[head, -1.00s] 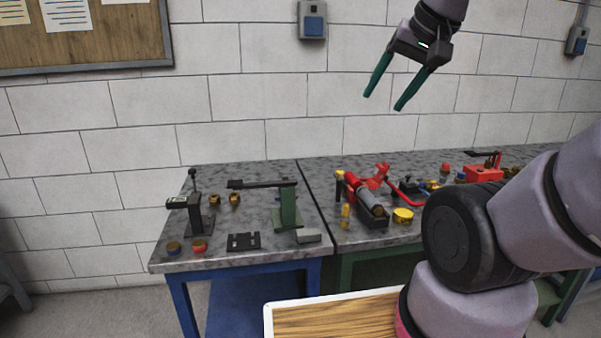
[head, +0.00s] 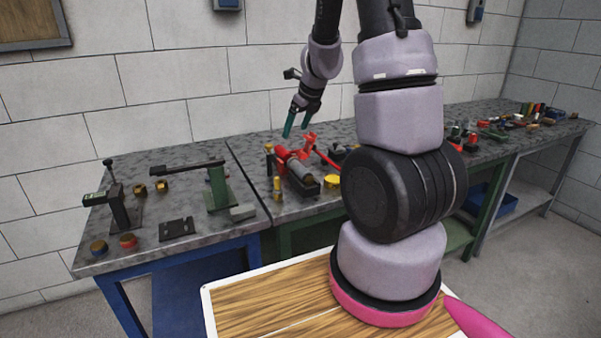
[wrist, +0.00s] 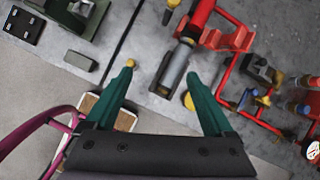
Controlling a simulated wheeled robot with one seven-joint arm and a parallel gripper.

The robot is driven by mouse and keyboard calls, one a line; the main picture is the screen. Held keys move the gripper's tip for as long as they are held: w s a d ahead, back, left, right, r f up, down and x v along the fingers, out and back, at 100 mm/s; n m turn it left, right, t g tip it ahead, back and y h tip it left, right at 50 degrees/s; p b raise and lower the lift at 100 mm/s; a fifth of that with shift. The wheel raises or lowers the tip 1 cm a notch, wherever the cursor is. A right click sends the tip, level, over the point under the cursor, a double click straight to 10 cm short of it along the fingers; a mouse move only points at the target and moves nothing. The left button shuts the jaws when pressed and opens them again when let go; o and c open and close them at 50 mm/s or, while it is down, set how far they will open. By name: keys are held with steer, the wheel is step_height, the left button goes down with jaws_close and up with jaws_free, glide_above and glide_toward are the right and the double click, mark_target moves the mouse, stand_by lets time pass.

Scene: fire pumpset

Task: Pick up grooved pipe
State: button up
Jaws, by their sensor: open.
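A grey cylinder, seemingly the grooved pipe (head: 300,170), lies tilted in a red and dark holder on the second bench. It also shows in the wrist view (wrist: 174,68), with its upper end against a red part. My gripper (head: 295,135) is open and empty, pointing down above the red holder. In the wrist view my gripper (wrist: 160,73) has its two green fingers spread, with the grey cylinder showing between them. The grooves cannot be made out.
A red frame (wrist: 240,80) with fittings lies right of the pipe. A yellow round part (head: 333,181) and a small yellow fitting (head: 277,188) stand close by. A green stand (head: 217,188) and grey block (head: 242,212) are to the left.

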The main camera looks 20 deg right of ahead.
mark_target(301, 166)
steer(key=d+f+m, duration=0.1)
steer(key=f, duration=0.1)
steer(key=d+f+m+h, duration=0.1)
steer(key=f+m, duration=0.1)
steer(key=f, duration=0.1)
steer(key=w+d+f+m, duration=0.1)
steer(key=d+f, duration=0.1)
steer(key=shift+w+f+m+g, duration=0.1)
steer(key=shift+f+m+g, duration=0.05)
steer(key=shift+m+g, duration=0.25)
steer(key=x, duration=0.3)
steer(key=shift+w+f, duration=0.15)
steer(key=shift+f, duration=0.1)
steer(key=shift+w+x, duration=0.2)
steer(key=shift+x, duration=3.2)
steer(key=shift+d+r, duration=0.1)
jaws_close()
